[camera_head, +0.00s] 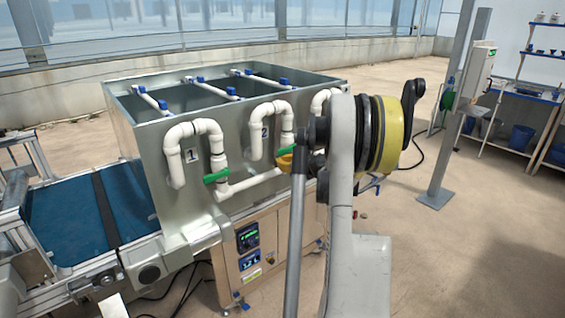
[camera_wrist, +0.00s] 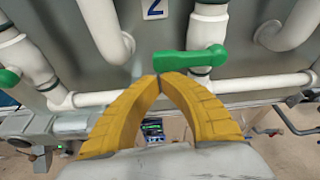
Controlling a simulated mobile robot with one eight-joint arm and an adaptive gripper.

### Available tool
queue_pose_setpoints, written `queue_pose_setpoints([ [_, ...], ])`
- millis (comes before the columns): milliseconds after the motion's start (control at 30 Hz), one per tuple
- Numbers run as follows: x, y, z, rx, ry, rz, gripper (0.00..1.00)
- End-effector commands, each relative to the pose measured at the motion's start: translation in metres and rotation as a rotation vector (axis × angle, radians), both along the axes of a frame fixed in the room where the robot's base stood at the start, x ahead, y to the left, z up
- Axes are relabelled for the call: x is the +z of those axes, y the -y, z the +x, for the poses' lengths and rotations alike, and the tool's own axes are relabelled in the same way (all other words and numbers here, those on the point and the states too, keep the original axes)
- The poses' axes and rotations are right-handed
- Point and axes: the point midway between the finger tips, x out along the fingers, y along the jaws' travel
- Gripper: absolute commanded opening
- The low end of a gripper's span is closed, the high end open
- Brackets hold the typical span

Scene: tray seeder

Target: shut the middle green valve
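The middle green valve handle (camera_wrist: 188,59) is in the upper middle of the wrist view, on a white vertical pipe near the number 2 label (camera_wrist: 154,9). It lies crosswise to that pipe, with its long end to the left. In the head view a bit of it (camera_head: 286,150) shows, partly covered by my arm. My gripper (camera_wrist: 160,77) has its two yellow fingers brought together at the tips, with nothing seen between them. The tips sit just below the handle's left half; I cannot tell whether they touch it. In the head view a yellow finger (camera_head: 285,163) shows beside the handle.
The left green valve (camera_head: 216,176) is on pipe 1; it also shows in the wrist view (camera_wrist: 9,78). A white horizontal pipe (camera_wrist: 95,98) runs behind my fingers. The grey metal tank (camera_head: 145,140) stands behind the pipes. A control panel (camera_head: 249,245) is below. Floor at right is open.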

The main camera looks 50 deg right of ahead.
Motion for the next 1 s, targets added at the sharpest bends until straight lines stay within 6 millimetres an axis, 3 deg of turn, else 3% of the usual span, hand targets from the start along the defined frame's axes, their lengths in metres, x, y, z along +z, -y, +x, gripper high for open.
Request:
queue_pose_setpoints([
  [200, 0.014, 0.000, 0.001, -0.001, 0.005, 0.001, 0.00],
  [367, 0.013, 0.001, 0.002, -0.003, 0.007, 0.000, 0.00],
  [467, 0.000, 0.000, 0.004, -0.001, 0.003, 0.000, 0.00],
  [667, -0.045, -0.003, 0.007, 0.010, -0.012, 0.001, 0.00],
  [733, -0.026, -0.007, -0.015, 0.007, -0.013, 0.003, 0.00],
  [1000, -0.008, -0.020, -0.067, 0.010, -0.014, 0.002, 0.00],
])
